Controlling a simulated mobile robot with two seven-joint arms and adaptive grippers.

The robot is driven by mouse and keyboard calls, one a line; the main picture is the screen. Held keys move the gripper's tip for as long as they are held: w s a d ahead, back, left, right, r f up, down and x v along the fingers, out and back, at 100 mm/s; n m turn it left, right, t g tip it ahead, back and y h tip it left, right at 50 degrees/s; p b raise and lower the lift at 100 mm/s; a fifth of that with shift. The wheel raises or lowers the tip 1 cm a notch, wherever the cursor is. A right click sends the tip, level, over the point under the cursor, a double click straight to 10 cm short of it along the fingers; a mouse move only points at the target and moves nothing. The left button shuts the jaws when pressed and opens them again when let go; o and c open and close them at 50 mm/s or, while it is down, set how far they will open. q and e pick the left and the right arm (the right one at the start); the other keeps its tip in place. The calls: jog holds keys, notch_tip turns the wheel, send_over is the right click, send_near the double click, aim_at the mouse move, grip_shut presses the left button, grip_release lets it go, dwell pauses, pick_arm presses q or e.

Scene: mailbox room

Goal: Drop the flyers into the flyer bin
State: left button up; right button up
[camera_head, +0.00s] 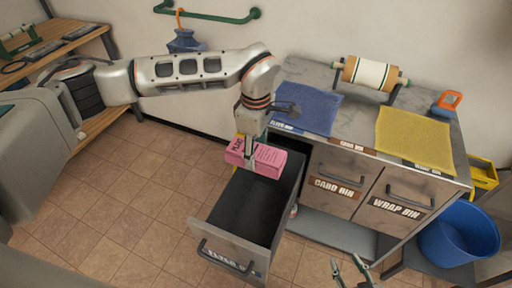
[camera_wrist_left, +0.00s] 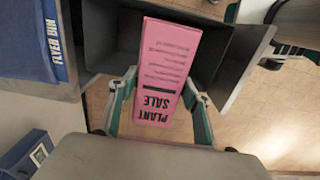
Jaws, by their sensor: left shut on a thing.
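The flyers (camera_head: 268,161) are a pink stack. In the left wrist view the stack (camera_wrist_left: 166,70) reads "PLANT SALE". My left gripper (camera_head: 250,148) points down and is shut on the stack, with fingers on both sides of it. The stack is held above the back part of the flyer bin (camera_head: 218,237), a grey drawer pulled open from the cabinet. The drawer's dark inside (camera_wrist_left: 105,50) looks empty where visible; the stack hides part of it. My right gripper (camera_head: 353,272) is at the bottom edge, fingers apart, with nothing between them.
The card bin (camera_head: 333,186) and wrap bin (camera_head: 396,206) are closed drawers to the right. A blue bucket (camera_head: 460,232) stands at the right. Floor left of the drawer is clear.

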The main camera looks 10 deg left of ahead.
aim_at(256, 151)
pick_arm(q)
jog(key=shift+f+b, duration=0.35)
jog(key=shift+f, duration=0.45)
pick_arm(e)
jog(key=shift+s+d+f, duration=0.1)
jog(key=shift+d+f, duration=0.15)
jog(key=shift+f, duration=0.6)
pick_arm(q)
jog(key=o, duration=1.5)
jog(key=shift+f, duration=0.1)
pick_arm(e)
jog(key=shift+d, duration=0.1)
pick_arm(q)
notch_tip(256, 151, up, 12)
jog(key=shift+r, duration=0.1)
